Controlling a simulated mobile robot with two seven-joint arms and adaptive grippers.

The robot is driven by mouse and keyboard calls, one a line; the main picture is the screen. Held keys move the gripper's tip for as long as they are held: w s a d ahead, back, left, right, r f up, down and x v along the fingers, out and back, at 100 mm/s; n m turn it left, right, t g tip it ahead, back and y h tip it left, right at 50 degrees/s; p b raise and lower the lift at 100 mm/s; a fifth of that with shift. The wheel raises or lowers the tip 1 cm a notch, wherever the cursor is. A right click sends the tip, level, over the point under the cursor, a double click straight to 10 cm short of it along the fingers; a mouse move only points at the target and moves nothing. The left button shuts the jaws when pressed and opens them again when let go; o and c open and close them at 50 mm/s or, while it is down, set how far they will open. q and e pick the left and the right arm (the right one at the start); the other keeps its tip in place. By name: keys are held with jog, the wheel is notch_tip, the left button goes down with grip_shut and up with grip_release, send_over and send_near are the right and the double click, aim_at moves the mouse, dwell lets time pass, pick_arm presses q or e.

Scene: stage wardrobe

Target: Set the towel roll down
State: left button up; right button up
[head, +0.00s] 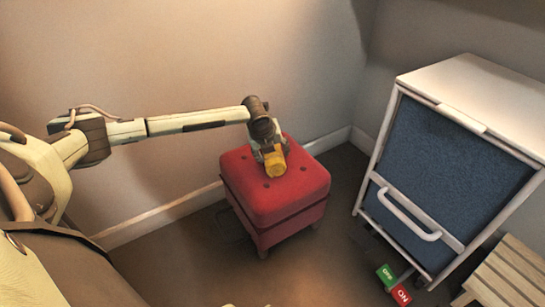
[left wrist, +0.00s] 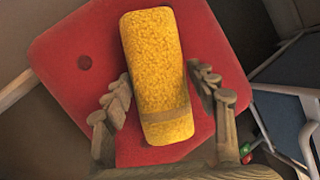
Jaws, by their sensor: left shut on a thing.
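The towel roll (head: 274,163) is yellow and sits in my left gripper (head: 268,152), over the top of the red cushioned stool (head: 300,186). In the left wrist view the towel roll (left wrist: 152,60) is a long, fuzzy yellow roll with a tan band near its lower end. The fingers of my left gripper (left wrist: 160,76) lie along both its sides, shut on it. The red stool top (left wrist: 75,85) spreads out behind it. I cannot tell whether the roll touches the cushion. My right gripper is not in view.
A white-framed cabinet (head: 470,90) with a blue front and a white handle stands to the right. A green and red ON/OFF switch (head: 394,283) is near its foot. A slatted wooden piece (head: 510,275) is at the lower right. Walls stand behind the stool.

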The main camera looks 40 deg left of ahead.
pick_arm(q)
jog(key=shift+f, duration=0.15)
jog(key=o, duration=1.2)
jog(key=shift+c, duration=0.2)
